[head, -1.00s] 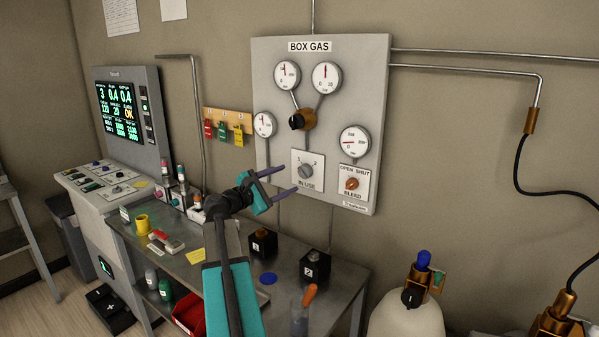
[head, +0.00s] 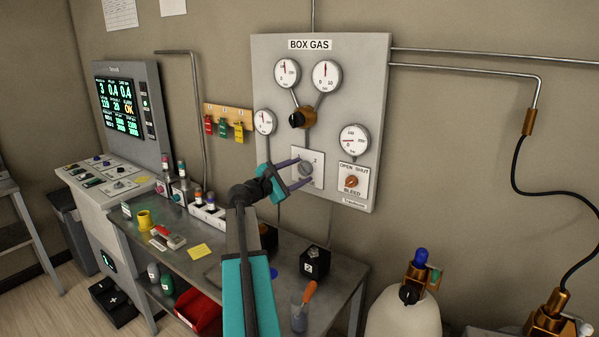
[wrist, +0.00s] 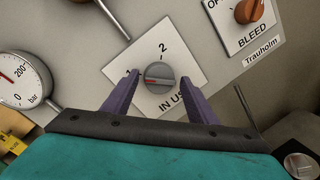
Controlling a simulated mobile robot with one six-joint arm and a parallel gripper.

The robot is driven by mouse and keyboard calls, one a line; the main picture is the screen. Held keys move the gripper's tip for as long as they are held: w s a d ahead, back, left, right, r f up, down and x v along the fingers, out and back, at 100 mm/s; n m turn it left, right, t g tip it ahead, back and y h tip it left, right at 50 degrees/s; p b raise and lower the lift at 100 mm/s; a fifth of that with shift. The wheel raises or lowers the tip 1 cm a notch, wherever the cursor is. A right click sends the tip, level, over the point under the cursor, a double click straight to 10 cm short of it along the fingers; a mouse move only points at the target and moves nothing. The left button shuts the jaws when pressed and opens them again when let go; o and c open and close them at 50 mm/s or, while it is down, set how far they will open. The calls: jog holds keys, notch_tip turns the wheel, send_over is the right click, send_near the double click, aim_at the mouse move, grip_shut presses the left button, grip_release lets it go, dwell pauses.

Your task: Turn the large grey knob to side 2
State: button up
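The large grey knob (head: 306,168) sits on a white plate marked 1, 2 and IN USE, low on the BOX GAS panel. In the wrist view the knob (wrist: 161,80) shows a short red mark on its left part, towards the 1; the 2 is above it. My gripper (head: 304,171) is open at the plate, its purple fingers on either side of the knob. In the wrist view my gripper (wrist: 160,73) shows a gap between each finger and the knob. I cannot tell whether the tips reach past the knob's face.
The orange BLEED knob (head: 351,181) is close by on the right. A black and brass valve knob (head: 298,119) is above, and gauges (head: 265,122) surround the plate. A bench (head: 205,260) with small items stands below.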

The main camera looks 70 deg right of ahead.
jog(key=c, duration=0.7)
jog(key=shift+s+d, duration=0.1)
jog(key=shift+d, duration=0.2)
jog(key=shift+c, duration=0.2)
jog(key=shift+a, duration=0.2)
jog(key=shift+f, duration=0.1)
